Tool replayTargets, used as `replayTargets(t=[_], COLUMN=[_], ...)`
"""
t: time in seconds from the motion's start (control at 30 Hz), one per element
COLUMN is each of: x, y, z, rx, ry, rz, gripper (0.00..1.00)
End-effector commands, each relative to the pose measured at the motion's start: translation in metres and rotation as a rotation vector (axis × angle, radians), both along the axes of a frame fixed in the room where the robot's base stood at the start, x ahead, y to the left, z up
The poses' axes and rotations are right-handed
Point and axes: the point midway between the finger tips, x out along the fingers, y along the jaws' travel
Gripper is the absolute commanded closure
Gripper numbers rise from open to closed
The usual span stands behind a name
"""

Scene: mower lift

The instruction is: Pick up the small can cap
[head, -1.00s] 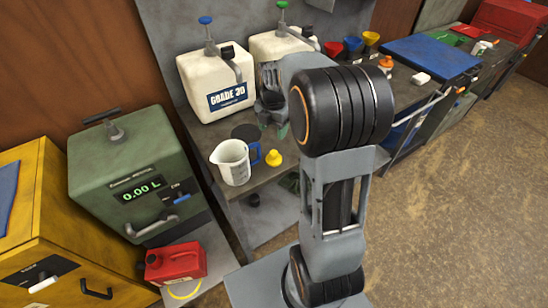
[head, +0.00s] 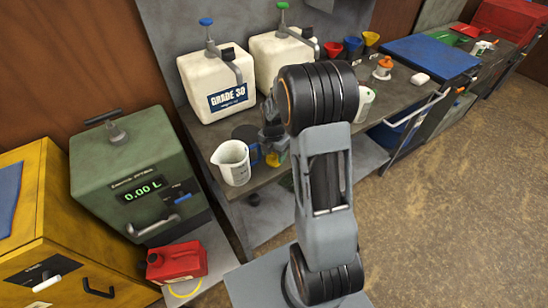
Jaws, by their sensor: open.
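The small yellow can cap (head: 271,159) lies on the grey bench beside the white measuring jug (head: 232,163). My gripper (head: 274,146) is right over the cap, and its dark fingers partly cover it. The jaws are open; whether they are around the cap or just above it I cannot tell. The red can (head: 176,262) stands on the low shelf at the lower left.
Two white oil jugs (head: 215,90) stand behind. A green dispenser (head: 130,180) is at the left. Funnels (head: 352,47) and an orange-topped container (head: 383,66) are to the right.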

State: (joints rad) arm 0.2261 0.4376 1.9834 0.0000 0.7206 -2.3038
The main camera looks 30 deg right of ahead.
Motion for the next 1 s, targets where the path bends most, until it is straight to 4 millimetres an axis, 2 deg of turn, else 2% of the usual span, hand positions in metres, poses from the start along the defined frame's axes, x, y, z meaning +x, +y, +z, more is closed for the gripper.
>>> replayTargets(t=[0.3,0.83,1.0], x=[-0.0001,0.0000,0.0000], y=[0.0002,0.0002,0.0001], z=[-0.0035,-0.0032,-0.0032], rx=[0.000,0.000,0.000], ry=[0.000,0.000,0.000], rz=[0.000,0.000,0.000], gripper=[0.40,0.91,0.92])
